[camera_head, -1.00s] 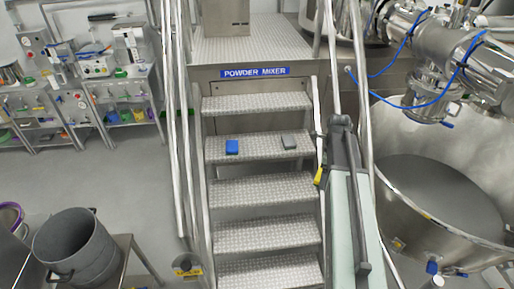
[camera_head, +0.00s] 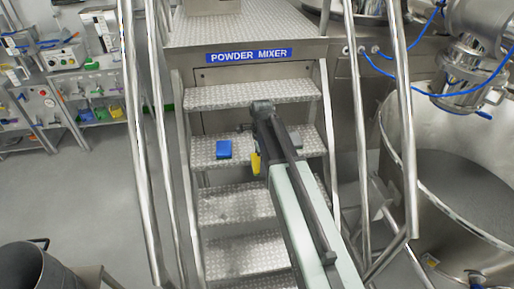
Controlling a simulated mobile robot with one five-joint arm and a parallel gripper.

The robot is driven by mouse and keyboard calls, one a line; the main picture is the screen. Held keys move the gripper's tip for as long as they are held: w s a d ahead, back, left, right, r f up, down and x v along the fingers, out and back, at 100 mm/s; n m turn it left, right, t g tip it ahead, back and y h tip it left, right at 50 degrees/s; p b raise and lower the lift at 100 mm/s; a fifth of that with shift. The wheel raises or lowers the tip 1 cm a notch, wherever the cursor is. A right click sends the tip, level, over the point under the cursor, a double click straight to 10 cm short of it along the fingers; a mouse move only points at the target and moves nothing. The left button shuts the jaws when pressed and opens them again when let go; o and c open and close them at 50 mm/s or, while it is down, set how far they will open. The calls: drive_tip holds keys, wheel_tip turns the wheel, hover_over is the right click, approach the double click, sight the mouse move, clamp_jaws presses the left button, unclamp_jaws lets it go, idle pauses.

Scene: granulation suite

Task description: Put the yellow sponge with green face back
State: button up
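The yellow sponge (camera_head: 256,163) shows as a small yellow piece at the left side of my arm's end, over the powder mixer stairs. Its green face cannot be made out. My gripper (camera_head: 256,154) appears shut on the sponge, though the fingers are small and mostly hidden by the dark wrist. The sponge hangs in front of the step (camera_head: 202,152) that bears a blue block (camera_head: 224,149), a little right of that block. From this view I cannot tell whether the sponge touches the step.
Metal handrails (camera_head: 157,150) flank the stairs, with another rail (camera_head: 405,120) on the right. A large steel vessel (camera_head: 450,235) stands at right. A grey bucket (camera_head: 25,275) is at lower left. A shelf rack (camera_head: 85,95) with coloured items stands at back left.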

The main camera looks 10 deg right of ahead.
drive_tip(key=w+d, duration=0.1)
drive_tip(key=w, duration=0.4)
drive_tip(key=w+f+b, duration=0.1)
drive_tip(key=w, duration=0.4)
drive_tip(key=w+d, duration=0.1)
drive_tip(key=w, duration=0.4)
drive_tip(key=shift+d+f, duration=0.15)
drive_tip(key=shift+d, duration=0.15)
drive_tip(key=f+b, duration=0.2)
drive_tip(key=b, duration=0.1)
drive_tip(key=f+b, duration=0.1)
drive_tip(key=f, duration=0.1)
drive_tip(key=shift+w, duration=0.25)
drive_tip(key=shift+r, duration=0.2)
drive_tip(key=shift+f, duration=0.1)
drive_tip(key=o, duration=1.1)
drive_tip(key=shift+c, duration=0.2)
